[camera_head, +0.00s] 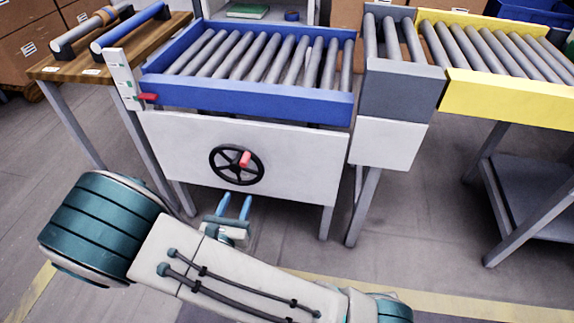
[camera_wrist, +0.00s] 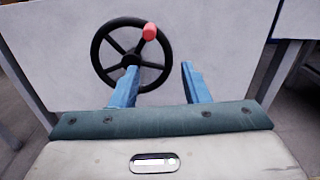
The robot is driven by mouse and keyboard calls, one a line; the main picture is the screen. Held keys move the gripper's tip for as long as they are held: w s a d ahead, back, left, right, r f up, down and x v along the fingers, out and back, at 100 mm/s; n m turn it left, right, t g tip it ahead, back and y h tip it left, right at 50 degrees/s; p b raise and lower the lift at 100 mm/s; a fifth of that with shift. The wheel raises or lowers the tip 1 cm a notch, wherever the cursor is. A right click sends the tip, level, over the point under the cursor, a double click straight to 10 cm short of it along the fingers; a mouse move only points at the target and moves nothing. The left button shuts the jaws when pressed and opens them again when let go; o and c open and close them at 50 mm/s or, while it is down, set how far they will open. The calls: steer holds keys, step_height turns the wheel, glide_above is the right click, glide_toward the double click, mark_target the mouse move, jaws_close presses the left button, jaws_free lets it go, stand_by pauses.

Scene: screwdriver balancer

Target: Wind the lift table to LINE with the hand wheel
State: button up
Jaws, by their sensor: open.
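The black hand wheel (camera_head: 236,165) with a red knob (camera_head: 245,158) sits on the white front panel of the lift table (camera_head: 247,99), which has a blue frame and grey rollers. In the wrist view the wheel (camera_wrist: 131,57) is ahead, with its red knob (camera_wrist: 149,32) at the upper right of the rim. My gripper (camera_head: 234,207) is open and empty, below the wheel in the head view. Its blue fingers (camera_wrist: 158,83) are apart and not around the knob. A red pointer (camera_head: 149,97) lies against a white marked scale (camera_head: 126,80) at the table's left; its labels are unreadable.
A grey roller section (camera_head: 401,84) stands right of the lift table, beside a yellow roller conveyor (camera_head: 505,95). A wooden bench (camera_head: 122,49) with blue and grey bars is at the left. Floor in front is clear.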

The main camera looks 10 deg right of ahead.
steer(key=s+d+r+m+g+h+p, duration=0.2)
steer(key=d+r+m+g+h+p, duration=0.4)
steer(key=d+r+m, duration=0.5)
steer(key=d+r+g+p, duration=0.1)
steer(key=r+g, duration=0.1)
steer(key=shift+s+d+g+p, duration=0.15)
steer(key=shift+d+g+p, duration=0.15)
steer(key=shift+d+p, duration=0.1)
